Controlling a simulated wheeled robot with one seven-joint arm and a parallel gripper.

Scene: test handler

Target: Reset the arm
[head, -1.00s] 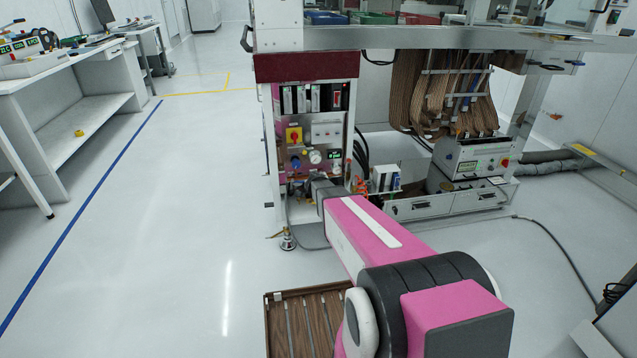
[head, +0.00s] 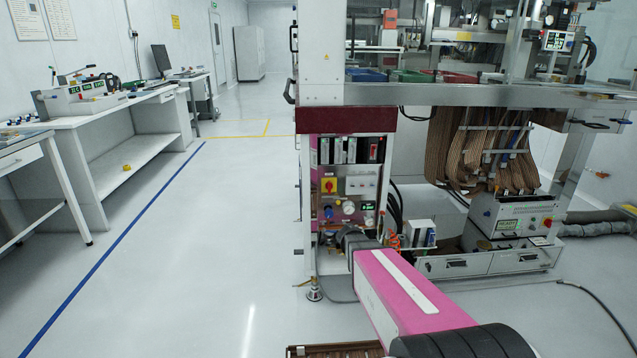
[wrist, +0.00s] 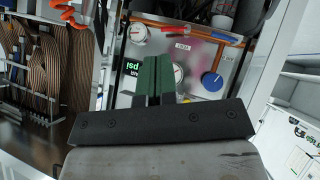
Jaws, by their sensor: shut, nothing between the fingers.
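My pink and white arm reaches forward from the bottom of the head view toward the lower front of the test handler (head: 312,150). My gripper (wrist: 158,62) shows in the wrist view with its two green fingers together and nothing between them. It points toward the handler's control panel (wrist: 198,52), which has a blue knob (wrist: 212,85), a gauge partly hidden behind the fingers and a green psi display (wrist: 131,70). I cannot tell whether the fingertips touch the panel. The same panel shows in the head view (head: 328,212).
Brown ribbon cables (head: 485,150) hang right of the panel, above a grey box unit (head: 512,215). A white bench (head: 110,115) stands at the left. The floor (head: 215,240) between the blue line and the handler is clear. A slatted brown item (head: 335,351) lies at the bottom edge.

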